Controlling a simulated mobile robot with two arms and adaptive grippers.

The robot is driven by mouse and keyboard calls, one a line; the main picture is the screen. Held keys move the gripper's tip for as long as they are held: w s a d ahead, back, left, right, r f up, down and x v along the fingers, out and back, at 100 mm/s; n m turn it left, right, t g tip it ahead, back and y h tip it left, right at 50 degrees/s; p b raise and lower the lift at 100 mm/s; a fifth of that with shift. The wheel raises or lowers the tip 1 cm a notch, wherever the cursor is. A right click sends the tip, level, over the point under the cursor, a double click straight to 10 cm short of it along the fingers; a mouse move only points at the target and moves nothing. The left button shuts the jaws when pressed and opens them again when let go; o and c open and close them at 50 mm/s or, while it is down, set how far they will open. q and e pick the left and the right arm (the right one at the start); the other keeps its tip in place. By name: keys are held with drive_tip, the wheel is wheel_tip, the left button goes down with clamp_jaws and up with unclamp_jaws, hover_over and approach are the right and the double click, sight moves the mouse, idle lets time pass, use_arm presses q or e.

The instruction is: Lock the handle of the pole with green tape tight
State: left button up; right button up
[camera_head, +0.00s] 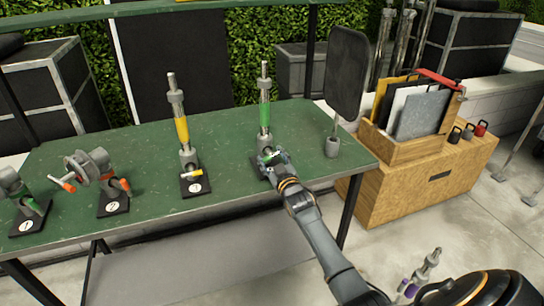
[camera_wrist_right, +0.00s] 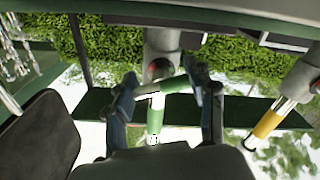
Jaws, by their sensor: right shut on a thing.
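The pole with green tape (camera_head: 265,112) stands upright on the green table, in a grey clamp on a dark base. Its green tape also shows in the right wrist view (camera_wrist_right: 155,118). My right gripper (camera_head: 271,158) is at the clamp, low on the pole, and partly hides it. In the right wrist view, the green handle (camera_wrist_right: 176,84) lies across between the two fingers of my right gripper (camera_wrist_right: 166,100), which is shut on it. I cannot tell how tight the handle is. My left gripper is not in view.
On the green table (camera_head: 225,185), a yellow-taped pole (camera_head: 181,125) stands upright to the left. Tilted clamps with orange handles (camera_head: 95,172) are farther left. A dark panel on a stand (camera_head: 346,75) is to the right, beside a wooden cabinet (camera_head: 420,182).

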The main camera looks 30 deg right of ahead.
drive_tip(key=shift+a+f+m, duration=0.1)
drive_tip(key=shift+f+m, duration=0.15)
drive_tip(key=shift+m, duration=0.75)
drive_tip(key=shift+f, duration=0.1)
drive_tip(key=o, duration=1.2)
drive_tip(key=shift+r, duration=0.2)
drive_tip(key=v, duration=1.2)
drive_tip(key=shift+f, duration=0.15)
